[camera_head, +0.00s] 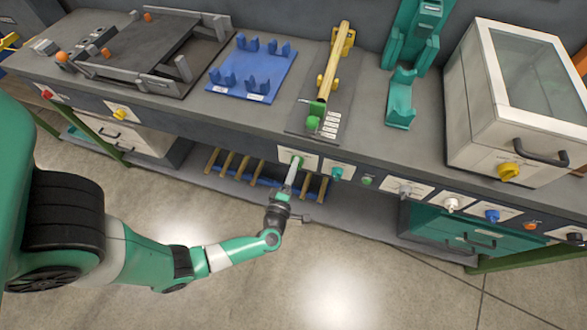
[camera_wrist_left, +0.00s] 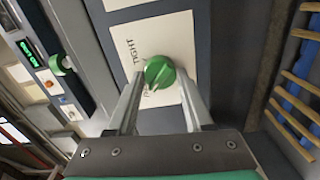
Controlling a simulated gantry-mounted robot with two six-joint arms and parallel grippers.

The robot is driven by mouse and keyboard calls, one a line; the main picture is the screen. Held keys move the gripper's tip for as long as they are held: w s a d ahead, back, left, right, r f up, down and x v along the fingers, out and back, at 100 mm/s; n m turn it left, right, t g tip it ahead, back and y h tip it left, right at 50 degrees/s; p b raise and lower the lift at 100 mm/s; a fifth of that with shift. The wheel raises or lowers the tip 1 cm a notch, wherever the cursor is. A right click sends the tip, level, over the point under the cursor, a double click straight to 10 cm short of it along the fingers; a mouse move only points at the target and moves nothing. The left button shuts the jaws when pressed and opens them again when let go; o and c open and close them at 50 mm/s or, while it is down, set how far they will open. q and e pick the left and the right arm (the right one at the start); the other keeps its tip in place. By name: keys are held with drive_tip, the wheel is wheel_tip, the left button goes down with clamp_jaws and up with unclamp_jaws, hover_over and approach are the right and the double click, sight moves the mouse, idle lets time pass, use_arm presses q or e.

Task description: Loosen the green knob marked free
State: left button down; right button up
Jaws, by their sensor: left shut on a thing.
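The green knob (camera_head: 297,160) sits on a white plate on the bench's front panel. In the left wrist view the green knob (camera_wrist_left: 159,70) has a pale pointer mark, and the plate (camera_wrist_left: 178,32) reads "TIGHT" on one side. A second word near the lower edge is mostly hidden. My left gripper (camera_head: 292,172) reaches up to the panel and is shut on the knob. In the wrist view the fingers of my left gripper (camera_wrist_left: 160,82) lie on either side of it. My right gripper is not in view.
A teal knob (camera_head: 337,173) is close to the right on the panel, then a green button (camera_head: 367,181) and several other knobs. Below is a shelf with wooden bars (camera_head: 230,168). The floor in front is clear.

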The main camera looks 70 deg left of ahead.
use_arm(q)
drive_tip(key=shift+c, duration=1.5)
unclamp_jaws()
drive_tip(key=p+v, duration=0.2)
drive_tip(key=v, duration=0.9)
drive_tip(key=shift+s+d, duration=0.2)
drive_tip(key=shift+d, duration=0.05)
